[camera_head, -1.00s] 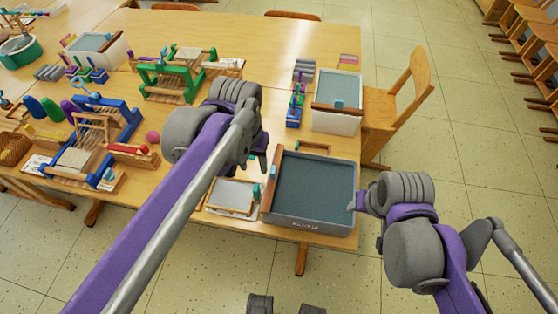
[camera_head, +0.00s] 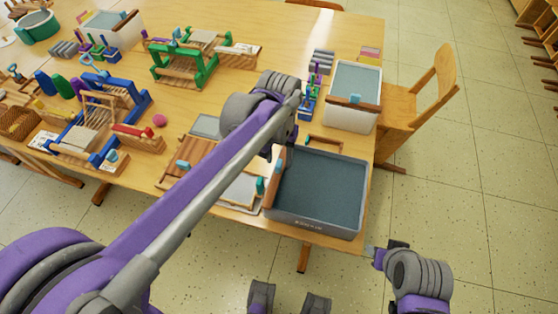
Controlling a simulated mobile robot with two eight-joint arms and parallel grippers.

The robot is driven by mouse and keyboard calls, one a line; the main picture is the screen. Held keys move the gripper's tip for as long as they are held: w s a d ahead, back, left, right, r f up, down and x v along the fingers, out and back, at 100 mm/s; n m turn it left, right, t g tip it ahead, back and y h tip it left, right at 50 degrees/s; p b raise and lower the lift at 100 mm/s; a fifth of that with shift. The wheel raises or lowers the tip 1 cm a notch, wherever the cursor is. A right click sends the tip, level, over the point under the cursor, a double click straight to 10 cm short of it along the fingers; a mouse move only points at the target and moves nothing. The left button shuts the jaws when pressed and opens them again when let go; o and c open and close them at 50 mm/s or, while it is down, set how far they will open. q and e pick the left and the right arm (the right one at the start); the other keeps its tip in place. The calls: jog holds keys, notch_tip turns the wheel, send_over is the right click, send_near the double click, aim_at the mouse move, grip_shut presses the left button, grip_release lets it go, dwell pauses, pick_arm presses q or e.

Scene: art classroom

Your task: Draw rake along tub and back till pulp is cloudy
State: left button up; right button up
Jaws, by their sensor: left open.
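The grey tub (camera_head: 318,222) stands at the table's front right corner, filled with dark blue-grey pulp (camera_head: 322,188). A brown wooden bar with teal grips, which looks like the rake (camera_head: 273,183), lies along the tub's left rim. My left gripper (camera_head: 272,153) is open above the tub's back left corner, near the bar's far end; its fingers are partly hidden by its own wrist. I cannot tell whether it touches the bar. My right gripper (camera_head: 382,254) is beyond the tub's front right corner, off the table; its jaw opening is unclear.
A white tub (camera_head: 349,121) with a brown bar across it stands behind. A framed screen (camera_head: 240,190) and wooden boards lie left of the grey tub. A green press (camera_head: 185,67) and blue frame (camera_head: 125,98) stand farther left. A wooden chair (camera_head: 432,85) is at the right.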

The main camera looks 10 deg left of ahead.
pick_arm(q)
jog(key=shift+f, duration=1)
grip_shut()
dwell(0.8)
